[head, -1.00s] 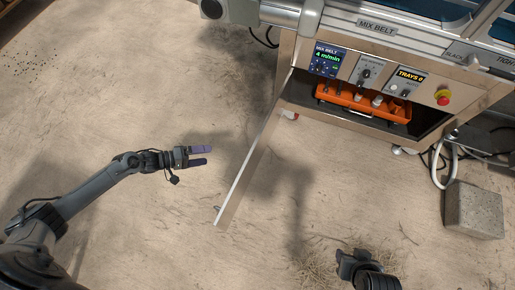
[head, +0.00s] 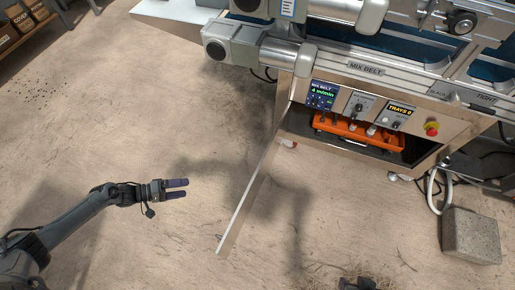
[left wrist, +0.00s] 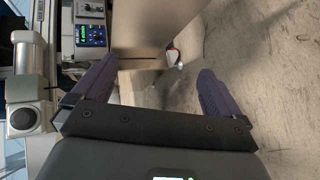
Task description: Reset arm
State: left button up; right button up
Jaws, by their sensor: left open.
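My left arm comes in from the left in the head view. Its gripper (head: 185,189) is open and empty over the bare floor, left of the open cabinet door (head: 250,195) and apart from it. In the left wrist view the two purple fingers of my left gripper (left wrist: 156,68) stand wide apart with nothing between them. A dark piece of my right arm's end (head: 360,284) just shows at the bottom edge of the head view; its fingers cannot be made out.
The mix belt machine (head: 365,70) stands at the upper right, with a control panel (head: 322,95). An orange tool tray (head: 345,130) sits in its open cabinet. A concrete block (head: 471,236) lies at the right. The floor around the left gripper is clear.

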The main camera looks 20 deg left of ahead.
pick_arm(q)
jog(key=s+d+r+n+t+h+p, duration=0.1)
jog(key=s+d+r+p, duration=0.3)
jog(key=d, duration=0.3)
jog(key=s+d+r+n+h+p, duration=0.1)
jog(key=d+r+p, duration=0.4)
jog(key=d+p, duration=0.15)
jog(key=w+d+r+m+t+y+p, duration=0.1)
jog(key=w+d+r+y+p, duration=0.1)
jog(key=d+r+p, duration=0.4)
jog(key=w+d+r+m+t+y+p, duration=0.1)
jog(key=w+d+r+y+p, duration=0.15)
jog(key=d+r, duration=0.75)
jog(key=a+r+m+g+y+p, duration=0.25)
jog(key=a+r+y+p, duration=0.2)
jog(key=r, duration=0.75)
jog(key=s+a+r+m+g+y+b, duration=0.1)
jog(key=s+a+m+g+y, duration=0.2)
jog(key=s+a+m+g, duration=0.4)
notch_tip(320, 180, up, 38)
jog(key=s+d+t+p, duration=0.1)
jog(key=p, duration=3.7)
jog(key=shift+s+d, duration=0.25)
jog(key=shift+d, duration=0.05)
jog(key=shift+m, duration=0.25)
